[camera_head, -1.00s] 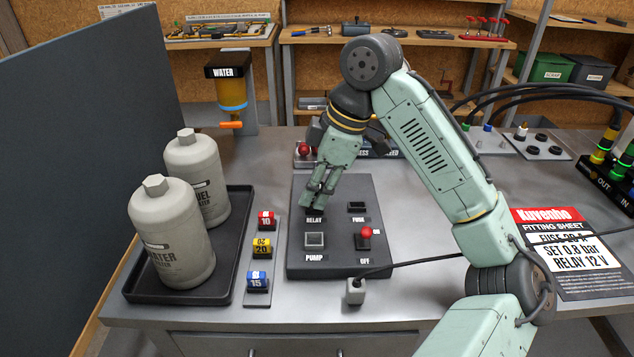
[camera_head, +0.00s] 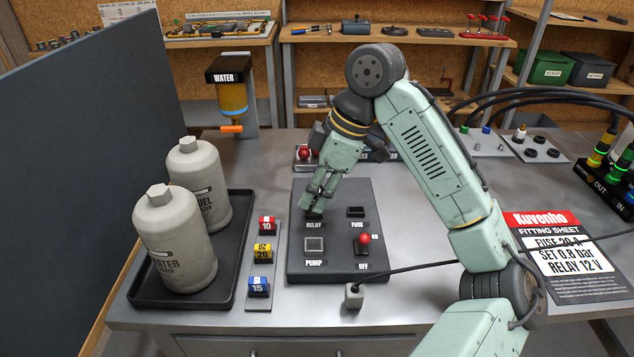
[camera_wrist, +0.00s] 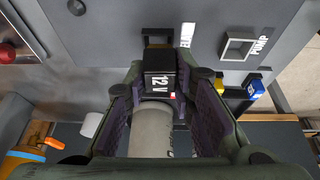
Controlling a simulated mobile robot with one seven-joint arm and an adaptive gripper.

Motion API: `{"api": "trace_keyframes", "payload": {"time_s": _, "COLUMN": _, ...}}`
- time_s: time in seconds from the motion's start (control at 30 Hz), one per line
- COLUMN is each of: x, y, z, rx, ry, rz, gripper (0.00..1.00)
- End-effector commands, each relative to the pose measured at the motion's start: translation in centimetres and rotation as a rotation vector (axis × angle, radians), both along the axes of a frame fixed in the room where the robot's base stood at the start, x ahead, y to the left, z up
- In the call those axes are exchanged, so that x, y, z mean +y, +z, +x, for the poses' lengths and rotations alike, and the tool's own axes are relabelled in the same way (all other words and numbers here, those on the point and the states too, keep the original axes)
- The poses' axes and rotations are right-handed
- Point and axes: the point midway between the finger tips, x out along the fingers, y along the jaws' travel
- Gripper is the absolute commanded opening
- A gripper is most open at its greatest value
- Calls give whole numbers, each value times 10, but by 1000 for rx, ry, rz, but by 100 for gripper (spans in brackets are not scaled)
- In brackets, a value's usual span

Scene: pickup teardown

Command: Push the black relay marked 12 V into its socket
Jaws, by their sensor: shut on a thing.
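The black relay marked 12 V (camera_wrist: 158,78) sits between the fingers of my gripper (camera_wrist: 160,98) in the wrist view, and the gripper is shut on it. In the head view my gripper (camera_head: 314,208) points down at the upper left of the dark panel (camera_head: 345,205), just above the RELAY label (camera_head: 314,225). The socket is mostly hidden there by the fingers. In the wrist view a dark, yellowish-edged shape (camera_wrist: 157,36) shows just beyond the relay, near the label. I cannot tell how far the relay is in.
The panel also carries a fuse slot (camera_head: 356,211), a pump button (camera_head: 314,244) and a red-knobbed switch (camera_head: 363,241). Coloured fuses (camera_head: 262,252) stand to the left, beside a tray (camera_head: 240,262) with two filter canisters. A fitting sheet (camera_head: 570,258) lies at the right.

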Motion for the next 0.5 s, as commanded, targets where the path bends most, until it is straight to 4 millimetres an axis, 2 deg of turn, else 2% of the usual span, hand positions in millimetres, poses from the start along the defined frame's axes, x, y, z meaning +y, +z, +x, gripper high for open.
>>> {"api": "trace_keyframes", "payload": {"time_s": 0.03, "x": 4, "y": -15, "z": 0, "rx": 29, "ry": 4, "rz": 31, "gripper": 0}}
{"api": "trace_keyframes", "payload": {"time_s": 0.33, "x": 4, "y": 5, "z": -1, "rx": 25, "ry": 6, "rz": 31, "gripper": 0}}
{"api": "trace_keyframes", "payload": {"time_s": 0.5, "x": 3, "y": 9, "z": -2, "rx": 23, "ry": 4, "rz": 31, "gripper": 0}}
